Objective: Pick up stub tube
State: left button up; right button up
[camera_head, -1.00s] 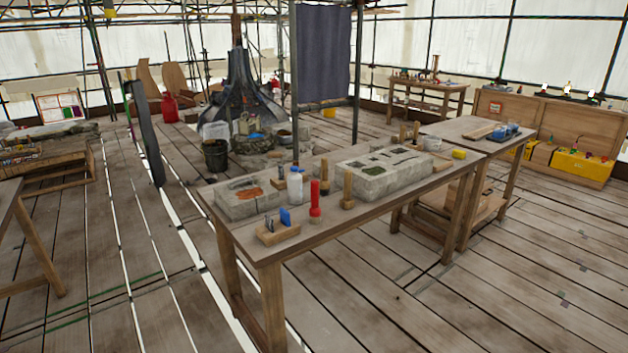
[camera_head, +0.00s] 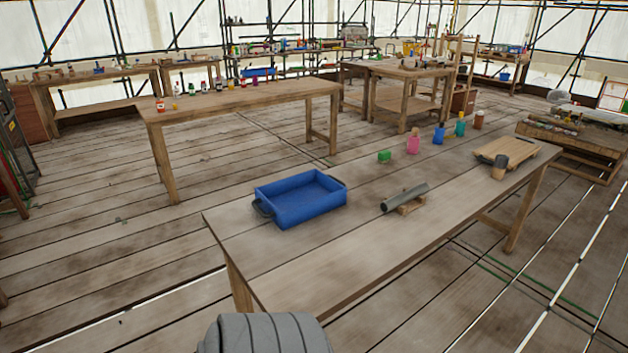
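A short grey tube (camera_head: 405,197) lies slanted on a small wooden rest (camera_head: 412,205) near the middle of the closest table. I take this to be the stub tube. It is fully in sight, with its near end pointing to the lower left. Neither of my grippers is in the head view. A grey ribbed rounded part at the bottom edge looks like a piece of my own arm, and nothing of a gripper shows on it.
A blue tray (camera_head: 300,199) with dark handles stands left of the tube. The table's front (camera_head: 400,245) is clear.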

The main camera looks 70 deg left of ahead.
aim_at(389, 205)
jog(key=u, duration=0.55)
jog(key=i, duration=1.95)
jog(key=u, duration=0.05)
